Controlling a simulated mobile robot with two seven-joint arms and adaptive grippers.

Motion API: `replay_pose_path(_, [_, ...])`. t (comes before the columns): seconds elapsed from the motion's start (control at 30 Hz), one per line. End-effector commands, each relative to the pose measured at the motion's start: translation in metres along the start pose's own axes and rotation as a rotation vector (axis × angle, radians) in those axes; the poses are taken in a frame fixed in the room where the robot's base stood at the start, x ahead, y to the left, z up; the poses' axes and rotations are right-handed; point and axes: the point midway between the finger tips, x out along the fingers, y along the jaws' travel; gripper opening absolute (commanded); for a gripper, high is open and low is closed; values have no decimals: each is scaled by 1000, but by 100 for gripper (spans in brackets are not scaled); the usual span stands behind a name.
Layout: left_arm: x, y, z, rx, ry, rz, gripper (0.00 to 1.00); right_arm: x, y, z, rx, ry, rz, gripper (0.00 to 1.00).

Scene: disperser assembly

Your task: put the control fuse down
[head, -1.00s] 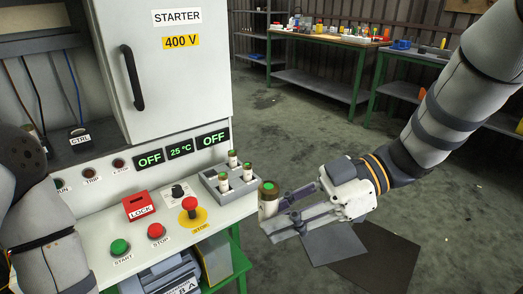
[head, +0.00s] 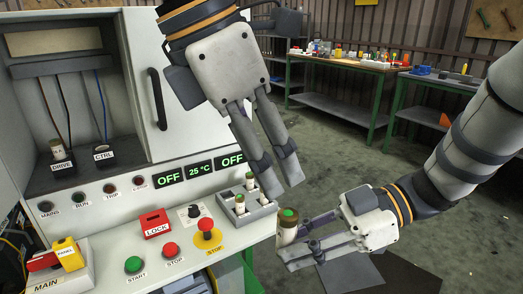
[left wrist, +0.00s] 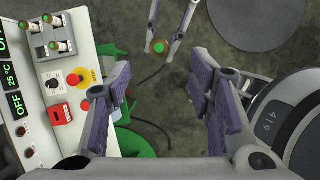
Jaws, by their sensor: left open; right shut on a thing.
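A fuse (head: 288,230), a pale cylinder with a brown collar and green top, is upright between the fingertips of my right gripper (head: 290,243), which is shut on it. It is held in the air off the console's right front corner; its green top also shows in the left wrist view (left wrist: 158,46). My left gripper (head: 277,176) is open and empty, pointing down above and behind that fuse, beside the grey fuse rack (head: 263,212). The rack also shows in the left wrist view (left wrist: 66,56), with three green-topped fuses. The frames do not show which fuse is the control fuse.
The CTRL holder (head: 103,152) shows no fuse; the DRIVE holder (head: 62,165) has one. The cabinet door (head: 180,80) stands behind my left gripper. A yellow-ringed stop button (head: 207,230) is left of the rack. Floor is open beyond the console.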

Motion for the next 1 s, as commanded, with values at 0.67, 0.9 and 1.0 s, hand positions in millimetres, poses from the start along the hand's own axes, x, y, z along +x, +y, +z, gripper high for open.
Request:
replay_pose_path(0.67, [116, -1, -1, 3, 2, -1, 48, 0, 0, 0, 0, 0, 0, 0])
replay_pose_path(0.9, [116, 0, -1, 3, 2, -1, 41, 0, 0, 0, 0, 0, 0, 0])
replay_pose_path(1.0, [116, 0, -1, 3, 2, -1, 18, 0, 0, 0, 0, 0, 0, 0])
